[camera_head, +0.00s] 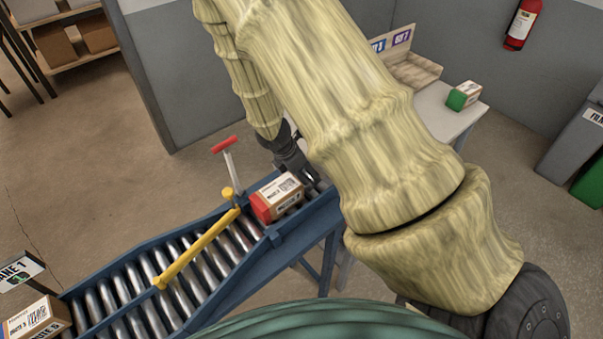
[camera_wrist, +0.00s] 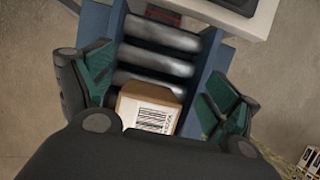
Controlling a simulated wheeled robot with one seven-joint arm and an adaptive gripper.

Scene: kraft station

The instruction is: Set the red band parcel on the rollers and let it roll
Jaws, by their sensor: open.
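The red band parcel (camera_head: 284,196), a brown box with a white label and a red end, sits on the upper end of the roller conveyor (camera_head: 262,250). In the wrist view the parcel (camera_wrist: 150,110) lies on the rollers between the fingers, its lower part hidden by my gripper's body. My gripper (camera_wrist: 157,82) is open, with its green-padded fingers apart on either side of the parcel and gaps showing. In the head view my gripper (camera_head: 308,176) is just behind the parcel, partly hidden by my arm.
A yellow bar (camera_head: 200,247) lies slantwise over the rollers left of the parcel, beside a red-handled lever (camera_head: 225,146). Another parcel (camera_head: 38,318) is at lower left, near a lane sign (camera_head: 20,270). A green-banded parcel (camera_head: 464,96) stands on the table behind.

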